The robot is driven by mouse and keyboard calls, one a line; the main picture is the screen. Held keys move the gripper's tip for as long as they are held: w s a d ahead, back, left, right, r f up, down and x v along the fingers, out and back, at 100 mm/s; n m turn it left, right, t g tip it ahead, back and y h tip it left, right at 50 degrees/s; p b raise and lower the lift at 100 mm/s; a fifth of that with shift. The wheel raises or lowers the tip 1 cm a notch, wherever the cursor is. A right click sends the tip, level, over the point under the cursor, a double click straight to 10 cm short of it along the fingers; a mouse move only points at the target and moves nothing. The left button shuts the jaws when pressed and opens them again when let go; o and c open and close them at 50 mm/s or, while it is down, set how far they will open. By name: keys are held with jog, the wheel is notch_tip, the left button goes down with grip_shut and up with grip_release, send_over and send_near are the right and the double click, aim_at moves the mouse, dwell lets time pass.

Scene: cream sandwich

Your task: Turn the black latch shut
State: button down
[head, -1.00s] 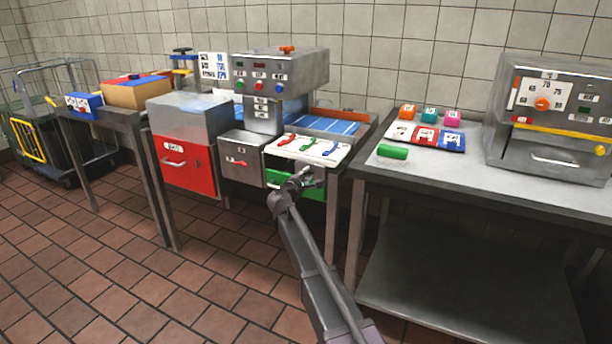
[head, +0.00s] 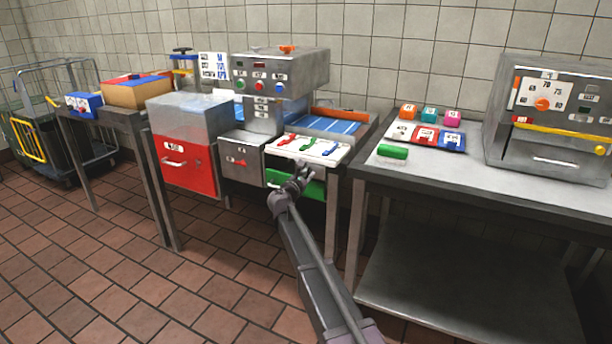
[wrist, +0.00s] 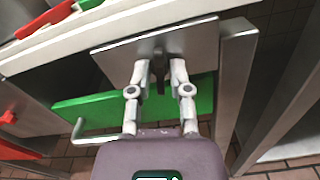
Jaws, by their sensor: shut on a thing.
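The black latch (wrist: 158,73) shows as a dark narrow piece on a grey metal plate (wrist: 118,50), in the wrist view. My gripper (wrist: 160,68) has its two pale fingers closed on either side of the latch. The fingers hide part of it, so its exact angle is hard to tell. In the head view my gripper (head: 301,172) is at the front of the middle machine, just under its white panel (head: 335,157). The latch cannot be made out there.
A green drawer front (wrist: 75,112) with a metal handle (wrist: 80,130) lies below the plate. Red, green and blue levers sit on the white panel above. A metal table (head: 480,185) stands to the right, a red bin (head: 190,170) to the left. The tiled floor in front is clear.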

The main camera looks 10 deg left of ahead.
jog(key=shift+w+n, duration=0.1)
jog(key=shift+n, duration=1.2)
jog(key=c, duration=0.6)
grip_release()
jog(key=shift+o, duration=0.2)
jog(key=shift+s, duration=0.2)
jog(key=v, duration=1.1)
jog(key=shift+s+a, duration=0.2)
jog(key=shift+s, duration=0.15)
